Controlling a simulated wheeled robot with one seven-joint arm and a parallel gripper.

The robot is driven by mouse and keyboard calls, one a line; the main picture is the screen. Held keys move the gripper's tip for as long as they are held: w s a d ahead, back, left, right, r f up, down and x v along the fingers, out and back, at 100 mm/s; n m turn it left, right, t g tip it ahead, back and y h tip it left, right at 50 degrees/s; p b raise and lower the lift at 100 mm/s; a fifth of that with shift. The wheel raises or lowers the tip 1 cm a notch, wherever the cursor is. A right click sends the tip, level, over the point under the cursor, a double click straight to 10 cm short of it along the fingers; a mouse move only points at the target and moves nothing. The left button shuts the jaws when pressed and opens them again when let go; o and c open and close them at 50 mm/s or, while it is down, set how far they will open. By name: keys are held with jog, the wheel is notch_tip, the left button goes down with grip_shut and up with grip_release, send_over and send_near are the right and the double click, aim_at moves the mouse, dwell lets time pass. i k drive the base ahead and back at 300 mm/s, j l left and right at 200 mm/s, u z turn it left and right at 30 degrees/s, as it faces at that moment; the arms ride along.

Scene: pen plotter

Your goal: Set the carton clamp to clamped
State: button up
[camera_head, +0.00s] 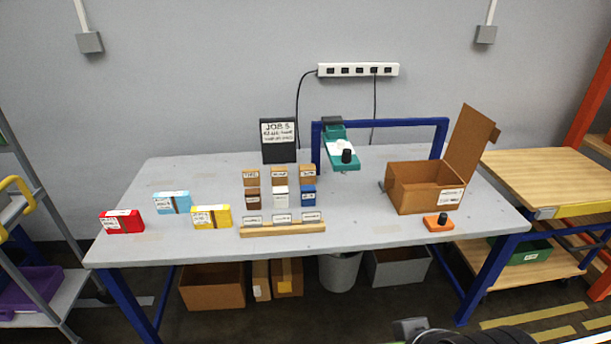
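An open brown carton (412,193) stands at the right of the grey table, its tall flap raised at the right and a white label on its front. Just in front of it is a small orange block with a black knob (438,221), which looks like the carton clamp. Its setting is too small to read. A teal device (341,160) with another black knob hangs at the blue frame left of the carton. Dark parts of my own arm show at the bottom edge. No gripper fingers can be made out, and nothing of mine touches the carton or the orange block.
Small coloured boxes stand mid-table behind a wooden rail (283,230). Red (122,222), blue (172,203) and yellow (211,217) boxes lie at the left. A black job sign (279,141) stands behind. The table (370,238) is clear left of the orange block.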

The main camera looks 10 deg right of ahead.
aim_at(441, 223)
jog(key=i+l, duration=0.45)
jog(key=i+l+z, duration=0.1)
jog(key=i+l, duration=0.3)
jog(key=i, duration=0.25)
